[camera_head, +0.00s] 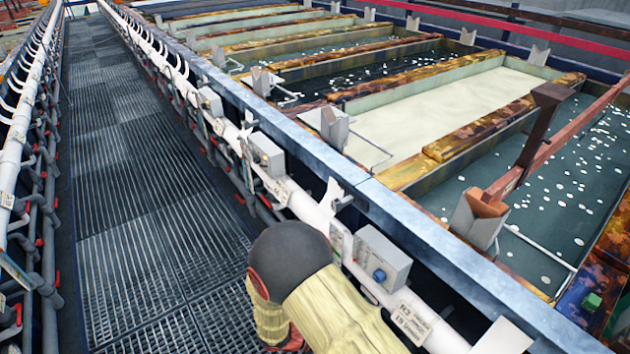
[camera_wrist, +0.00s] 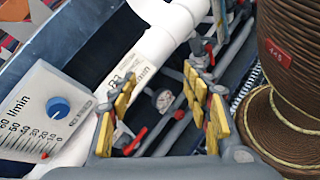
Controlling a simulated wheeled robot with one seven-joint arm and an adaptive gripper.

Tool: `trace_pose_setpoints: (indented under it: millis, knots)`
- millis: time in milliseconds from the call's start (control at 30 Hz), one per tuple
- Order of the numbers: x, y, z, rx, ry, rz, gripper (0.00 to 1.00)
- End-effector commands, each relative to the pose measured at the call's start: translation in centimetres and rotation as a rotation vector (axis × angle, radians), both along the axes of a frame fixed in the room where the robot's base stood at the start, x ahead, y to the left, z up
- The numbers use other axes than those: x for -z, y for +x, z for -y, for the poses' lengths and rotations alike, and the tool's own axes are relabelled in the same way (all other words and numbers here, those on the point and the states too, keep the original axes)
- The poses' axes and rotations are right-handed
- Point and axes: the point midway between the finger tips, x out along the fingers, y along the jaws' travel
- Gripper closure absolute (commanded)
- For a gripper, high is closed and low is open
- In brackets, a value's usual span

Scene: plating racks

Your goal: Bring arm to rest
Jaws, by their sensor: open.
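My gripper (camera_wrist: 160,85) shows in the wrist view, with its yellow-padded fingers spread apart and nothing between them. A grey flow-meter box (camera_wrist: 50,115) with a blue knob is at the left of that view. In the head view my arm, with a dark rounded joint and a pale ribbed sleeve, reaches in from the bottom centre. My gripper cannot be made out there.
A white pipe (camera_head: 300,203) with several grey boxes (camera_head: 382,262) runs along the tank edge beside my arm. Tanks of liquid (camera_head: 440,110) lie to the right, with a brown post (camera_head: 540,125) over one. The grated walkway (camera_head: 130,190) at left is clear.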

Motion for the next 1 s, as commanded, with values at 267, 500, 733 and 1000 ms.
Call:
trace_pose_setpoints:
  millis: [267,500,733,1000]
  knots:
    - [-5.9,-3.7,-0.8,0.280,0.334,0.025,0.51]
    - [-11.2,-5.4,-1.8,0.462,0.632,0.138,0.51]
    - [-16.4,-6.2,-2.1,0.595,0.890,0.310,0.51]
    - [-22.7,-7.2,-1.0,0.714,1.139,0.577,0.51]
